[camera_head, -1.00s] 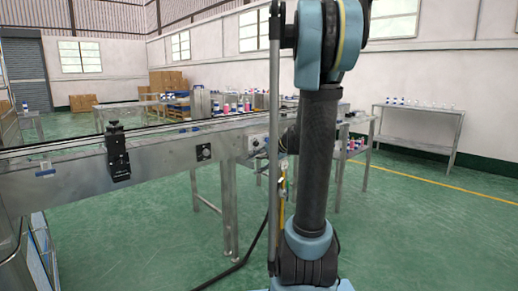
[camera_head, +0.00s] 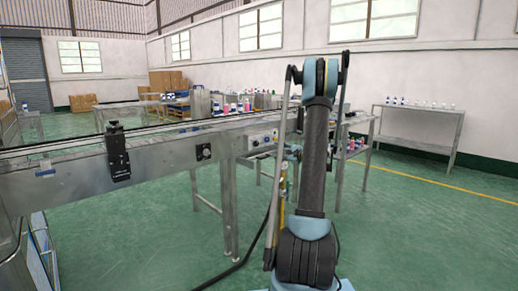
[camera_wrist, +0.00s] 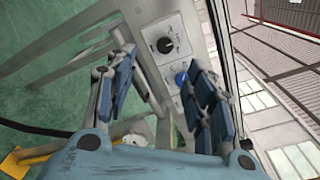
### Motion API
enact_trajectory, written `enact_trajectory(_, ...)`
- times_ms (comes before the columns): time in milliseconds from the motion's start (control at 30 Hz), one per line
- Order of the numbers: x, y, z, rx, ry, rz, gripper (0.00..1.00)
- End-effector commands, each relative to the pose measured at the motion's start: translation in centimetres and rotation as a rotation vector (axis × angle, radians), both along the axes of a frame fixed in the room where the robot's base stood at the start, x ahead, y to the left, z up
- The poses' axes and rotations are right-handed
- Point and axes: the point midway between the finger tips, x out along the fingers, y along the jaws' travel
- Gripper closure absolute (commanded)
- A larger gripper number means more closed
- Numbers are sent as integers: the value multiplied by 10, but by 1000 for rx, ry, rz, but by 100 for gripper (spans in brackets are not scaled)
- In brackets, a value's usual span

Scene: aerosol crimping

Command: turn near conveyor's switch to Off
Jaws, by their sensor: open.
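The near conveyor (camera_head: 170,160) runs along the left to the middle in the head view. Its control panel (camera_head: 262,139) is on its side frame near the right end, just left of my arm. In the wrist view a black rotary switch (camera_wrist: 165,45) sits on a pale plate, tilted in the picture; its setting is too small to read. A blue button (camera_wrist: 181,78) is below it. My gripper (camera_wrist: 163,72) is open and empty, its two blue fingers on either side of the panel in the picture, apart from the switch. In the head view my gripper is hidden behind my arm.
A black bracket (camera_head: 117,153) and a small dark socket plate (camera_head: 204,152) are on the conveyor's side. A side table (camera_head: 418,110) with bottles stands at the right wall. A black cable (camera_head: 248,258) lies on the floor. Green floor is clear at right.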

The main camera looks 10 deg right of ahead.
Motion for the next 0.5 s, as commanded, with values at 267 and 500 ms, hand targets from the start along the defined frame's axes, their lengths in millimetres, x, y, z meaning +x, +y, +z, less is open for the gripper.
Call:
enact_trajectory(267,14,-14,-8,64,-7,-24,51)
enact_trajectory(500,39,5,-8,63,-7,-23,51)
